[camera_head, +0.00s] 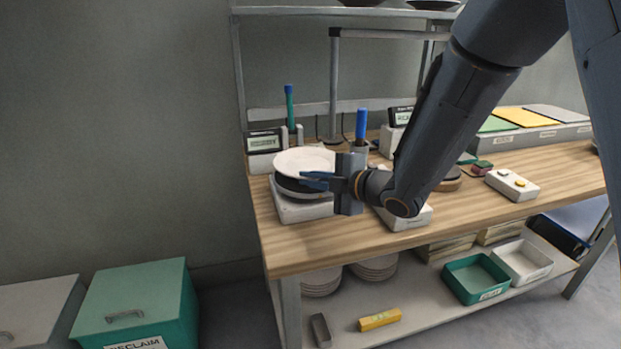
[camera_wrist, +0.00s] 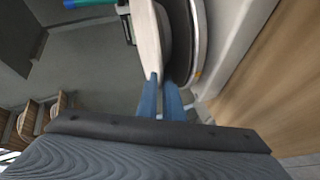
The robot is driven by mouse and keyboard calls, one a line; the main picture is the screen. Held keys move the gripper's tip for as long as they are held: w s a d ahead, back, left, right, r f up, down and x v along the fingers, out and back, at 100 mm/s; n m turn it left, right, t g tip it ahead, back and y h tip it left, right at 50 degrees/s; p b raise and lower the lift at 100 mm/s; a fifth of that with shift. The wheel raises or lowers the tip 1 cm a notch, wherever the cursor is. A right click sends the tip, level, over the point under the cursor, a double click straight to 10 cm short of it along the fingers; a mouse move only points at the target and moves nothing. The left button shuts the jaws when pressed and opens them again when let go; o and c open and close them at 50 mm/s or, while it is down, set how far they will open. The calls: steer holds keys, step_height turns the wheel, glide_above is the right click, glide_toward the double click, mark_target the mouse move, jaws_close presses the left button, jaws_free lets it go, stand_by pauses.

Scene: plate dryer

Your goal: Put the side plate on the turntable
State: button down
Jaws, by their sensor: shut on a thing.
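The side plate (camera_head: 304,161) is white and round, and sits roughly level just above the dark turntable (camera_head: 301,190) at the left end of the bench. My gripper (camera_head: 318,180) reaches in from the right, its blue fingers shut on the plate's near right rim. In the wrist view the plate (camera_wrist: 150,38) shows edge-on between the blue fingertips (camera_wrist: 160,82), beside the dark disc of the turntable (camera_wrist: 180,45). I cannot tell whether the plate touches the turntable. The turntable stands on a white base (camera_head: 302,211).
A display box (camera_head: 264,143) and a blue-topped upright item (camera_head: 361,128) stand close behind the turntable. A second white unit (camera_head: 408,219) stands to its right, partly behind my arm. A small white button box (camera_head: 512,185) is farther right. The bench front is clear.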

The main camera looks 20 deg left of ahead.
steer(key=c, duration=2.2)
jaws_free()
steer(key=shift+r, duration=0.1)
steer(key=b+v, duration=0.2)
steer(key=v, duration=1)
steer(key=w+d+f+m+h, duration=0.1)
steer(key=d+f+m+h, duration=0.3)
steer(key=d+m+h, duration=0.45)
steer(key=d+f+m+h, duration=0.3)
steer(key=d+f+m, duration=0.25)
steer(key=d, duration=0.65)
steer(key=s+d+f+m+g, duration=0.1)
steer(key=s+d+m+g, duration=0.2)
steer(key=s+m, duration=0.3)
steer(key=s+d+f+m+g+h, duration=0.1)
steer(key=s+m, duration=0.5)
steer(key=s, duration=0.7)
steer(key=d+f+g, duration=0.1)
steer(key=d+g, duration=0.1)
steer(key=g, duration=0.1)
steer(key=shift+d+m, duration=0.35)
steer(key=shift+m, duration=0.05)
